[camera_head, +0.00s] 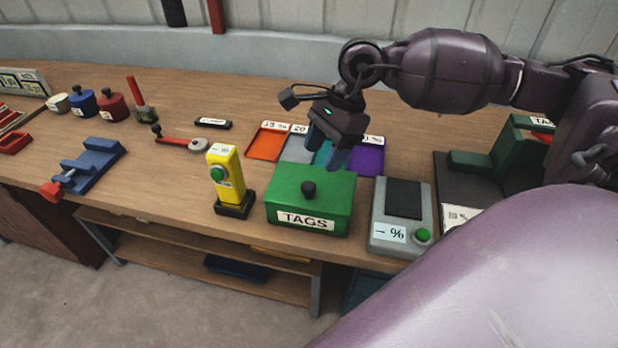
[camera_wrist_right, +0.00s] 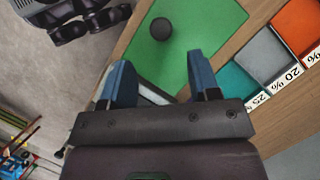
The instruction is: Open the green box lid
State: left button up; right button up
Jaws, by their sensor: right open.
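The green box (camera_head: 310,202) labelled "TAGS" stands near the front edge of the table, its lid closed with a dark round knob (camera_head: 308,188) on top. My right gripper (camera_head: 329,160) is above the rear part of the box in the head view, its blue fingers apart and empty. In the right wrist view the green lid (camera_wrist_right: 195,30) and its knob (camera_wrist_right: 161,28) lie ahead of the open fingers (camera_wrist_right: 160,75), with the knob apart from both.
A yellow device (camera_head: 225,172) stands left of the box and a grey scale (camera_head: 403,215) close on its right. Coloured trays, including an orange one (camera_head: 267,143) and a purple one (camera_head: 367,159), lie behind it. A blue vise-like fixture (camera_head: 93,165) sits farther left.

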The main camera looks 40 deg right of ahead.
aim_at(309, 185)
jog(key=x, duration=0.7)
jog(key=shift+a+f, duration=0.1)
jog(key=shift+f, duration=0.05)
grip_shut()
